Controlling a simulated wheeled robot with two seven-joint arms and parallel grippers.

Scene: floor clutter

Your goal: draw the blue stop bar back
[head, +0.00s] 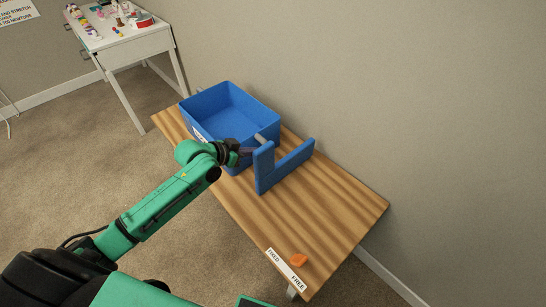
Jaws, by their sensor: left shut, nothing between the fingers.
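The blue stop bar (286,166) is an angled blue piece on the wooden table, with an upright part at its left end and a long part running toward the wall. My left gripper (248,151) is at the left side of the upright part, between it and the blue bin. Its fingers are shut with nothing between them. I cannot tell whether they touch the bar. The fingertips are small and partly hidden by the bar. My right gripper is not in view.
An open, empty blue bin (186,112) stands behind the bar on the wooden table (330,213). An orange piece (299,260) lies by a label strip (285,269) reading FIXED and FREE at the front. The wall runs close along the right. A white cluttered table (135,42) stands far left.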

